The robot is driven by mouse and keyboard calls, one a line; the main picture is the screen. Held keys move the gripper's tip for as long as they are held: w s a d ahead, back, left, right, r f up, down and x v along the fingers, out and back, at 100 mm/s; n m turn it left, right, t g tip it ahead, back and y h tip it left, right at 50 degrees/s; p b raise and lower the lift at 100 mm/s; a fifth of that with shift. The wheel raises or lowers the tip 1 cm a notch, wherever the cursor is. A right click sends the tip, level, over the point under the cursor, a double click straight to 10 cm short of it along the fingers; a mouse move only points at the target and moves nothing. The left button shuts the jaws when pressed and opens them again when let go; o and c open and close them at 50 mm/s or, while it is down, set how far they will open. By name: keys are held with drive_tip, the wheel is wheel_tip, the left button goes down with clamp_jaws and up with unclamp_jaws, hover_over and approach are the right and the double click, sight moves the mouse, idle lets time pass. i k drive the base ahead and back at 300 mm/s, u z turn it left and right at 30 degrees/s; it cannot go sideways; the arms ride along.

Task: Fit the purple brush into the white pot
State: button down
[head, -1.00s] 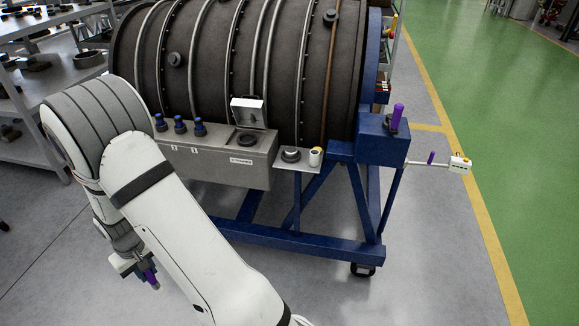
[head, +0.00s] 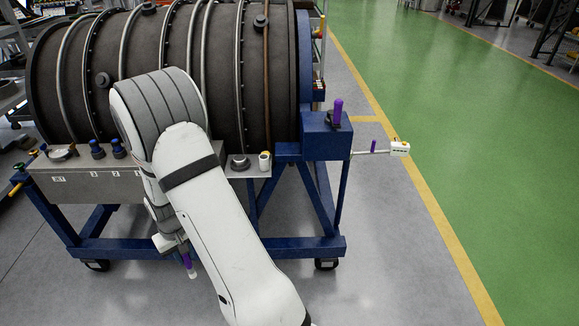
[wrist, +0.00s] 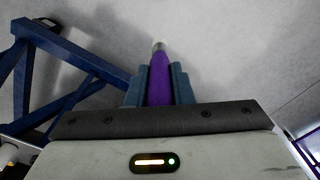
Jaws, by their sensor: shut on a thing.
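My gripper (wrist: 160,86) is shut on the purple brush (wrist: 160,78), whose pale tip points away from the jaws in the wrist view. In the head view the brush (head: 187,261) hangs tip down below my gripper (head: 184,248), in front of the blue stand and above the floor. A small white cylinder with a dark and yellowish top, likely the white pot (head: 265,163), stands upright on a small shelf at the engine's front. The brush is apart from it, lower and to its left. The pot's opening is too small to make out.
A dark ribbed engine casing (head: 270,75) rests on a blue wheeled stand (head: 325,245). A round dark fitting (head: 240,162) sits beside the pot. A purple upright piece (head: 338,110) stands on the blue box at right.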

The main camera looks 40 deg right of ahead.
sight(265, 168)
drive_tip(key=z, duration=0.85)
